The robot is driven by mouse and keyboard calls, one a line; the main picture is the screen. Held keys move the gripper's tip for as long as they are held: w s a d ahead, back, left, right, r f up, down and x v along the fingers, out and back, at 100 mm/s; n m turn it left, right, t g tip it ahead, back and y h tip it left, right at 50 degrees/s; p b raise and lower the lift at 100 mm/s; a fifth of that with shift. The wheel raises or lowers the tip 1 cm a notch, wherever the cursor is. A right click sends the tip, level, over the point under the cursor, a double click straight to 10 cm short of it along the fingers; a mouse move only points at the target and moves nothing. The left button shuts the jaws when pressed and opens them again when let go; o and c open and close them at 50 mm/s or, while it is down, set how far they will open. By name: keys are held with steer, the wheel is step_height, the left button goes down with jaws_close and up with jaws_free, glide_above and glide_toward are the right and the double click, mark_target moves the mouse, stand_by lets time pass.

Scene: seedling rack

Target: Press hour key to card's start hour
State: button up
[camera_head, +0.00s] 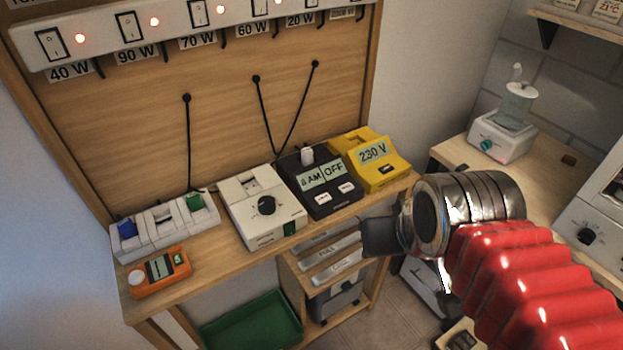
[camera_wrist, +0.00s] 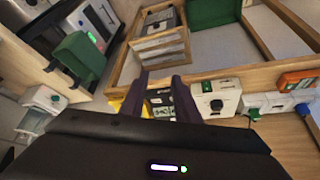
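The black timer (camera_head: 318,201) stands on the wooden bench between a white dial box and a yellow meter. Its screen (camera_head: 321,174) seems to read 8 AM and OFF; the first digit is not sharp. Two small pale keys (camera_head: 334,192) sit below the screen; their labels are too small to read. My gripper (camera_head: 380,238) is in front of the bench, right of and apart from the timer. In the wrist view, my gripper's two dark fingers (camera_wrist: 160,92) are apart, with the timer (camera_wrist: 158,104) showing between them. I cannot tell which card gives the start hour.
The white dial box (camera_head: 262,208) is left of the timer, the yellow 230 V meter (camera_head: 369,158) right. A switch strip (camera_head: 180,22) runs above. A white socket block (camera_head: 165,225) and orange meter (camera_head: 158,271) are at left. A green tray (camera_head: 252,322) lies below.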

jaws_close()
stand_by(1.3)
